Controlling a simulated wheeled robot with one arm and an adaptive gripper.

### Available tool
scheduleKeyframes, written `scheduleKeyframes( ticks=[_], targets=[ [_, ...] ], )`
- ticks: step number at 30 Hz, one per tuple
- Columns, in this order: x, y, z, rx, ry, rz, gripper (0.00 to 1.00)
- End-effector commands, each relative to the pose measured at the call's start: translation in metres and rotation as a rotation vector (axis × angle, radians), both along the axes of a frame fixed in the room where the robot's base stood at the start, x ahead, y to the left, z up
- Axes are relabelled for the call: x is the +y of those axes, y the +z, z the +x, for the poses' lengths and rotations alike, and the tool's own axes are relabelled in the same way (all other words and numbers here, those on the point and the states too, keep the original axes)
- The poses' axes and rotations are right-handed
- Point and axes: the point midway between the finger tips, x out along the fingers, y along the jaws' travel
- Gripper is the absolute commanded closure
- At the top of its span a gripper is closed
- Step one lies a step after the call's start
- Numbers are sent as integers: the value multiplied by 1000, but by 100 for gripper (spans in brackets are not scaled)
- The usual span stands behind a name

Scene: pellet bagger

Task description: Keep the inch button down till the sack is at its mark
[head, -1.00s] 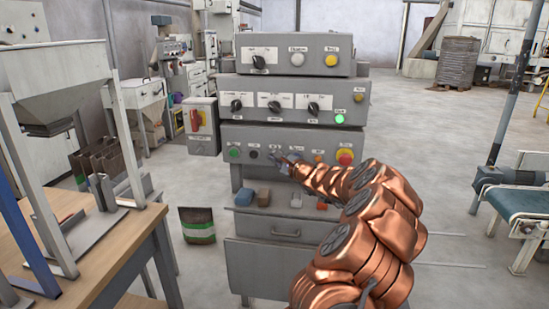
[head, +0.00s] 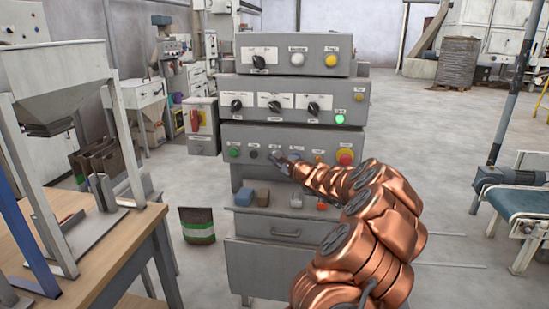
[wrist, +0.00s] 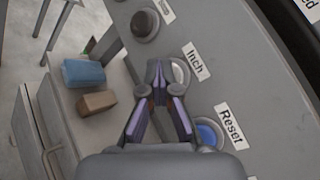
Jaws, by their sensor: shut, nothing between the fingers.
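The Inch button (wrist: 181,73) is pale with a light ring and sits beside its "Inch" label on the grey panel (head: 330,136). My gripper (wrist: 158,72) is shut and empty. Its tips overlap the left part of the button in the wrist view and hide some of it. Whether they touch or press it I cannot tell. In the head view my gripper (head: 278,159) is at the lower panel row. A dark sack with a green and white band (head: 197,226) stands on the floor left of the cabinet. I cannot make out a sack mark.
The blue Reset button (wrist: 208,134) and a black button (wrist: 145,25) flank Inch. A red stop button (head: 345,157) is further right. A green lamp (head: 340,119) is lit. Blue (wrist: 84,73) and brown (wrist: 97,103) blocks lie on the shelf below. A conveyor (head: 525,200) stands at right.

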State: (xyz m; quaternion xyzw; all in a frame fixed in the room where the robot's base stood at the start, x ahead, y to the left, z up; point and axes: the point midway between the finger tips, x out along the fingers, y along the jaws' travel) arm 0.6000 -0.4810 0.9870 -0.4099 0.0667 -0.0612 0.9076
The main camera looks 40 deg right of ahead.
Motion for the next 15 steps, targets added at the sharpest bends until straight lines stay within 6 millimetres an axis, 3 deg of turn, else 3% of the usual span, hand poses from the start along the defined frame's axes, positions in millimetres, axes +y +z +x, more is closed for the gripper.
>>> scheduleKeyframes(
  ticks=[15],
  targets=[
    [14, -1, -10, -2, -1, 0, 100]
  ],
)
